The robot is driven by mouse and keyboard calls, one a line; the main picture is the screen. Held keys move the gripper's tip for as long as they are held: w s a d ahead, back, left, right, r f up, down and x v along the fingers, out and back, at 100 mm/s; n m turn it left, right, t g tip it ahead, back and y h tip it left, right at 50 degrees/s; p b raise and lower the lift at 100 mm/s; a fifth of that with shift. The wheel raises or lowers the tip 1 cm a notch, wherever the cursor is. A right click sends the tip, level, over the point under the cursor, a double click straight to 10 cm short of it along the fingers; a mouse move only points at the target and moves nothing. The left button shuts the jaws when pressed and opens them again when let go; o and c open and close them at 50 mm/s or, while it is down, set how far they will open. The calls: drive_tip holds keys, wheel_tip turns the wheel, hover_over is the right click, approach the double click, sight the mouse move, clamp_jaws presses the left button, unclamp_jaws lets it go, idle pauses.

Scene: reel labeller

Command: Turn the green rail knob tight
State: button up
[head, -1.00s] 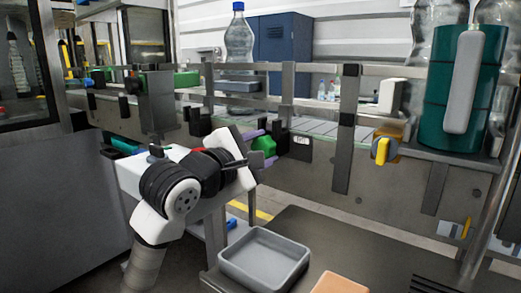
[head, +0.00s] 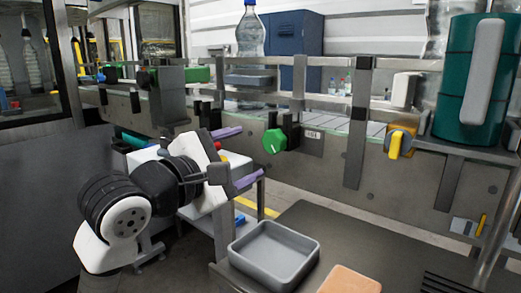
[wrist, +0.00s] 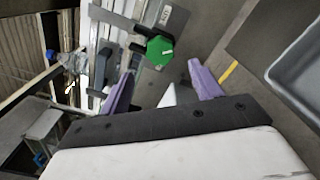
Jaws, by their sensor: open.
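The green rail knob (head: 274,141) sits on the front of the conveyor rail in the head view, with a pale mark on its face. It also shows in the wrist view (wrist: 160,50), beyond the fingertips and near the middle between them. My gripper (head: 238,156) has purple fingers, spread wide and empty, to the left of the knob and apart from it. In the wrist view the two purple fingers (wrist: 164,88) stand on either side with nothing between them.
A yellow knob (head: 396,143) is on the rail at right. A grey tray (head: 313,247) and an orange block (head: 350,280) are on the dark surface below. A bottle (head: 250,35) stands on the conveyor.

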drive_tip(key=shift+v, duration=2.4)
